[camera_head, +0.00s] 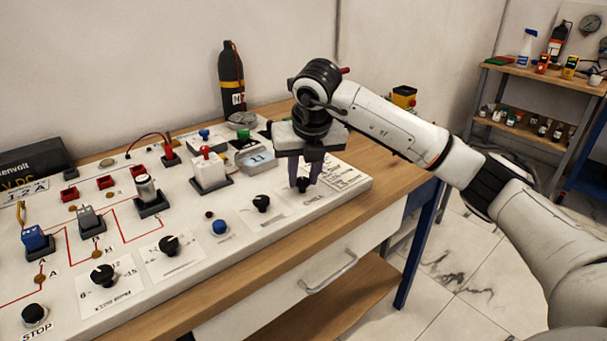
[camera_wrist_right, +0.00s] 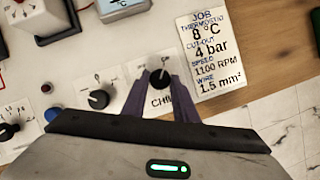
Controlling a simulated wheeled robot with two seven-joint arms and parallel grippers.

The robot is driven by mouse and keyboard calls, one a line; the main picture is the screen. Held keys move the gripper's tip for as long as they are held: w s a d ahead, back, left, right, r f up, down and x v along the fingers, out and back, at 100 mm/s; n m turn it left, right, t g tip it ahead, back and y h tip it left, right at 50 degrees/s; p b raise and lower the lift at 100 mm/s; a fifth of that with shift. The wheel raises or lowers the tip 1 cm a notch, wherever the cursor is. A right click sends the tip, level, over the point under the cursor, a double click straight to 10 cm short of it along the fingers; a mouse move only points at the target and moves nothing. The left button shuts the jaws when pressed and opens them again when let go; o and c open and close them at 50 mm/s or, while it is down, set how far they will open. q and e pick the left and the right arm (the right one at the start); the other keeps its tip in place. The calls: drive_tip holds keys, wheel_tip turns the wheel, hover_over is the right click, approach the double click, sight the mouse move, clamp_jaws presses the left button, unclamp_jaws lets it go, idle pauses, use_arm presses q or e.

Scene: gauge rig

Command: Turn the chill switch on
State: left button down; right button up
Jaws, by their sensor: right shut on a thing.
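The chill switch (camera_wrist_right: 160,78) is a small black rotary knob on a white label plate, partly hidden lettering "CHI" below it in the right wrist view. In the head view the knob (camera_head: 303,185) sits near the right end of the white panel. My right gripper (camera_head: 306,180) comes down over it from above, its purple fingers on either side of the knob. In the right wrist view the fingers (camera_wrist_right: 160,90) are shut on the knob. My left gripper is not in view.
Another black knob (camera_head: 261,203) and a blue button (camera_head: 220,228) stand left of the chill switch. A job card (camera_wrist_right: 216,50) lies to its right. A white block with a red top (camera_head: 208,170) and a black bottle (camera_head: 231,80) stand farther back.

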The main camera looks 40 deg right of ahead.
drive_tip(key=o, duration=1.1)
drive_tip(key=shift+c, duration=0.2)
drive_tip(key=v, duration=1)
drive_tip(key=shift+r, duration=0.2)
